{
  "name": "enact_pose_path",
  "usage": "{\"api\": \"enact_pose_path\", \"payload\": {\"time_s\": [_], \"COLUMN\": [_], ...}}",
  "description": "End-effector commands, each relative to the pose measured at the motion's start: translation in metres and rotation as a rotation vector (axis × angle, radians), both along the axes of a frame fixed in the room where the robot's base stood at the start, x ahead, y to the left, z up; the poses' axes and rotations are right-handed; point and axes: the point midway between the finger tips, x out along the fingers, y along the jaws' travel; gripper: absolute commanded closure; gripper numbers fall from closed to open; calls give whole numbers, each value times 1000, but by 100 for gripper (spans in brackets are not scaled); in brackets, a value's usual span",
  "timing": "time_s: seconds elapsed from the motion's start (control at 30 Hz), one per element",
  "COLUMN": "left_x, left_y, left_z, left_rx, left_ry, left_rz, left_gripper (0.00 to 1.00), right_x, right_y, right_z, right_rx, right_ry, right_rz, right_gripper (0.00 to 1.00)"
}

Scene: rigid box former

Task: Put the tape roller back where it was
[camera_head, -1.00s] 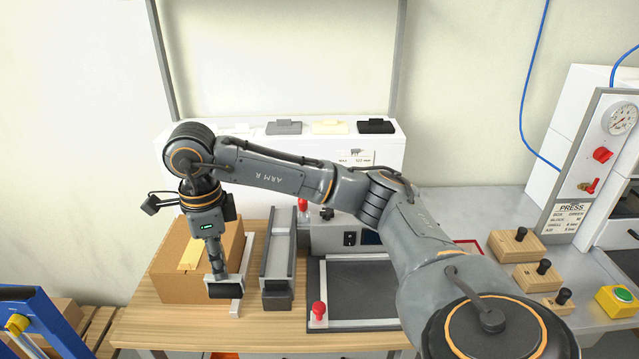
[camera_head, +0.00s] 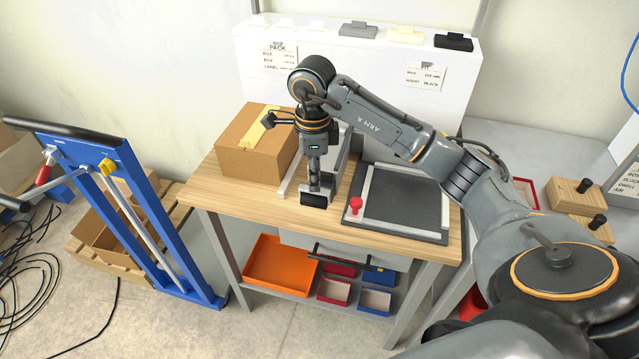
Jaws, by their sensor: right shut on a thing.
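My right gripper (camera_head: 318,183) points straight down over the front of the wooden workbench (camera_head: 375,241), right of the brown carton (camera_head: 255,143). It is shut on the tape roller (camera_head: 314,201), a small dark, wide piece at the fingertips. The roller is over the front end of the narrow channel between the carton and the black mat. I cannot tell whether it touches anything beneath, since the gripper and roller hide that spot. My left gripper is not in view.
A black mat (camera_head: 400,200) with a red knob (camera_head: 355,204) lies right of the gripper. A white cabinet (camera_head: 380,80) stands behind. A blue cart frame (camera_head: 135,200) is at the left. Orange, red and blue bins (camera_head: 280,265) sit below the bench.

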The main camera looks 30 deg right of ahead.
Motion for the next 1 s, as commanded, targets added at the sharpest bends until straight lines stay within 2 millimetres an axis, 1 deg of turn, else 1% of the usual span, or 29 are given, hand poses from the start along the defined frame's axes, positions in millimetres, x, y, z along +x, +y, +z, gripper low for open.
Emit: {"api": "enact_pose_path", "payload": {"time_s": [0.03, 0.1, 0.27, 0.37, 0.4, 0.5, 0.6, 0.87, 0.97, 1.0], "left_x": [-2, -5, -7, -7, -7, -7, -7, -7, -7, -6], "left_y": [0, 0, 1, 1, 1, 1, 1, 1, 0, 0], "left_z": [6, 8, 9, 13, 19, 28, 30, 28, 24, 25], "left_rx": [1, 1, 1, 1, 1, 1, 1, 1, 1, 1], "left_ry": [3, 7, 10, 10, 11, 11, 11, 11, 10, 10], "left_rz": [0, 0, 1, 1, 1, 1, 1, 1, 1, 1], "left_gripper": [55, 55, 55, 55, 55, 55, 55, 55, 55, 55], "right_x": [4, 8, 13, 17, 17, 16, 17, 17, 17, 17], "right_y": [-6, -12, -18, -24, -24, -24, -24, -24, -24, -24], "right_z": [-5, -14, -25, -33, -38, -53, -62, -65, -68, -68], "right_rx": [2, 1, 2, 1, 3, 3, 2, 0, 0, 0], "right_ry": [1, -1, -2, -1, 2, 1, -2, -5, -5, -4], "right_rz": [-4, -3, 0, -2, 1, 0, 1, 1, 1, 1], "right_gripper": [100, 100, 100, 100, 100, 100, 100, 100, 100, 73]}}
